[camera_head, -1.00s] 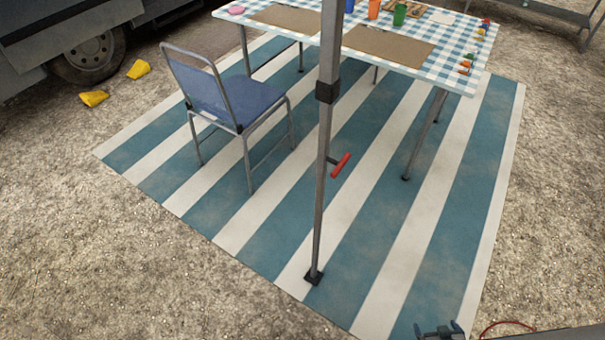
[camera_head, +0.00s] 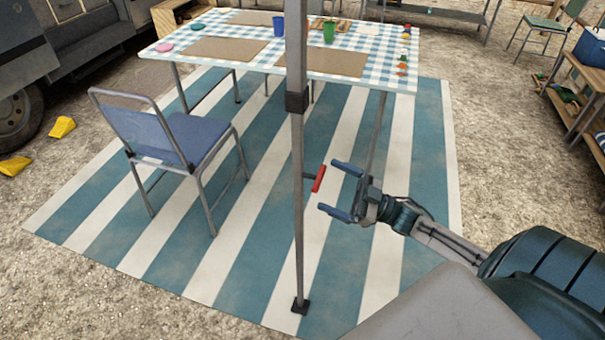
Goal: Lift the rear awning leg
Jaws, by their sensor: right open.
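The awning leg (camera_head: 298,210) is a grey upright pole with a black collar (camera_head: 296,102) partway up. Its black foot (camera_head: 300,305) stands on the striped mat. A red handle (camera_head: 319,179) sticks out from the right side of the pole on a short dark stem. My right gripper (camera_head: 338,188) comes in from the right with its two blue-grey fingers pointing left at the handle. It is open and empty. The fingertips are a little to the right of the handle and appear apart from it. My left gripper is not in view.
A blue and white striped mat (camera_head: 190,268) covers the ground. A blue folding chair (camera_head: 195,138) stands left of the pole. A table with a checked cloth (camera_head: 385,60) stands behind, holding cups and placemats. Yellow wedges (camera_head: 62,127) lie by the van wheel. Wooden shelving (camera_head: 578,95) is at far right.

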